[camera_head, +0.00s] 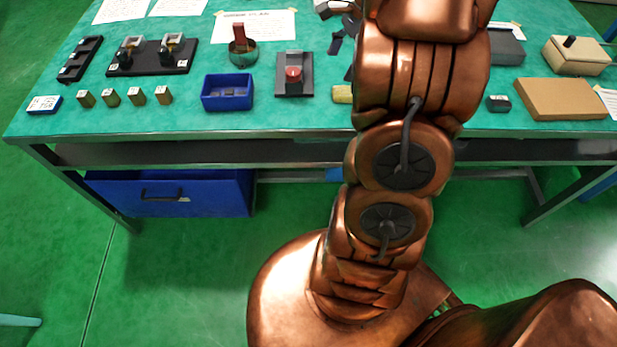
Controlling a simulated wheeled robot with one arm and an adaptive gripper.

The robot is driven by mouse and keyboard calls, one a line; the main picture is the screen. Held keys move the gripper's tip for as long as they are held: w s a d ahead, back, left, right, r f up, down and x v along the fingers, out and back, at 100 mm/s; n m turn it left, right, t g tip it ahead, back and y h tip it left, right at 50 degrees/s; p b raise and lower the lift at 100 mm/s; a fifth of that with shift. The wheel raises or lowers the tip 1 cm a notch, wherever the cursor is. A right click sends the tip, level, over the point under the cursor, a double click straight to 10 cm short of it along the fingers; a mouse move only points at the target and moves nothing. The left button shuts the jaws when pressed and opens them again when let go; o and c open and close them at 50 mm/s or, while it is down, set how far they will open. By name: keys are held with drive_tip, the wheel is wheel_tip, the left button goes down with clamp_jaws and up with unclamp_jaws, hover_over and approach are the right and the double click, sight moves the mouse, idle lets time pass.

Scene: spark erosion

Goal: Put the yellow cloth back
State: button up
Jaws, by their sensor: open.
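A small yellow piece (342,94), which may be the yellow cloth, lies near the front edge of the green table. My arm covers its right side, so its full shape is hidden. My gripper (343,40) shows only in part at the top middle, as dark and grey pieces beside my copper arm. It is open, beyond the yellow piece toward the back of the table. I cannot see anything between its fingers.
A red-knobbed block (293,75) and a blue bin (227,92) stand left of the yellow piece. Several small blocks (110,97) line the front left. A cardboard-brown box (562,99) and a beige box (576,55) stand right. A blue drawer (172,193) hangs below the table.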

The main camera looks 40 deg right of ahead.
drive_tip(key=s+a+r+n+g, duration=0.1)
drive_tip(key=s+a+n, duration=0.25)
drive_tip(key=a, duration=0.35)
drive_tip(key=s+a+r+n+g+h, duration=0.1)
drive_tip(key=s+a+n, duration=0.1)
drive_tip(key=a+n, duration=0.3)
drive_tip(key=s+a+r+n, duration=0.1)
drive_tip(key=s+a+n, duration=0.1)
drive_tip(key=a, duration=0.6)
drive_tip(key=s+a+f+n+h, duration=0.1)
drive_tip(key=s+a+n, duration=0.2)
drive_tip(key=s+n, duration=0.2)
drive_tip(key=s+a+f+n+g+h, duration=0.1)
drive_tip(key=s+a+n, duration=0.3)
drive_tip(key=s, duration=0.5)
drive_tip(key=shift+f+n, duration=0.35)
drive_tip(key=shift+n, duration=0.6)
wheel_tip(320, 180, up, 3)
drive_tip(key=p, duration=0.2)
drive_tip(key=shift+f+p, duration=0.2)
drive_tip(key=shift+p, duration=0.1)
